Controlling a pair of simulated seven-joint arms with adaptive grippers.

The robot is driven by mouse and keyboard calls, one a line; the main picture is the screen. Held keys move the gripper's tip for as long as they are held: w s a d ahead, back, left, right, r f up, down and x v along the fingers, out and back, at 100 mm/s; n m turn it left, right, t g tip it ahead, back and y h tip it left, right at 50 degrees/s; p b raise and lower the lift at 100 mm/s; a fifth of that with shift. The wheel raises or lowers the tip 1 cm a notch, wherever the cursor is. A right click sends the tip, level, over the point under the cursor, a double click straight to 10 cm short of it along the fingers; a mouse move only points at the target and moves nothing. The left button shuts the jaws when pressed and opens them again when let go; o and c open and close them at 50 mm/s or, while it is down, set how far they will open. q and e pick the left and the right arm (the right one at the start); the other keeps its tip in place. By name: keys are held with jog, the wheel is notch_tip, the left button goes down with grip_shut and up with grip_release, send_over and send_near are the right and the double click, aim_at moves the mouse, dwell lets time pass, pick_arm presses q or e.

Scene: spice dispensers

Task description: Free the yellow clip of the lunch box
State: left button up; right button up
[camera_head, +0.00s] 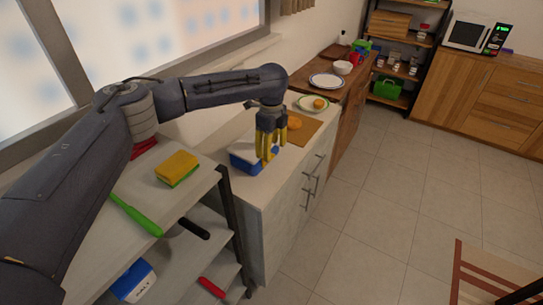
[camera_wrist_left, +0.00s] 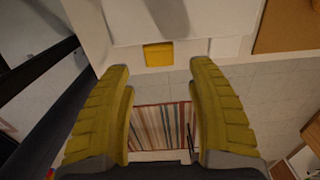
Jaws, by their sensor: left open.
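The lunch box (camera_head: 240,161), blue and white, sits on the pale counter, partly hidden behind my left gripper (camera_head: 268,154) in the head view. My left gripper points down at its right side, fingers apart with nothing between them. In the left wrist view the yellow clip (camera_wrist_left: 159,54) shows as a small yellow block on the edge of the pale box. It lies just beyond and between the open fingertips of the gripper (camera_wrist_left: 159,68). I cannot tell whether a finger touches it. The right gripper is not in view.
A yellow and green sponge (camera_head: 177,167) and a green-handled tool (camera_head: 136,214) lie on the near shelf.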

aim_at(272, 157)
pick_arm(q)
jog(key=shift+f, duration=1.8)
jog(key=c, duration=1.2)
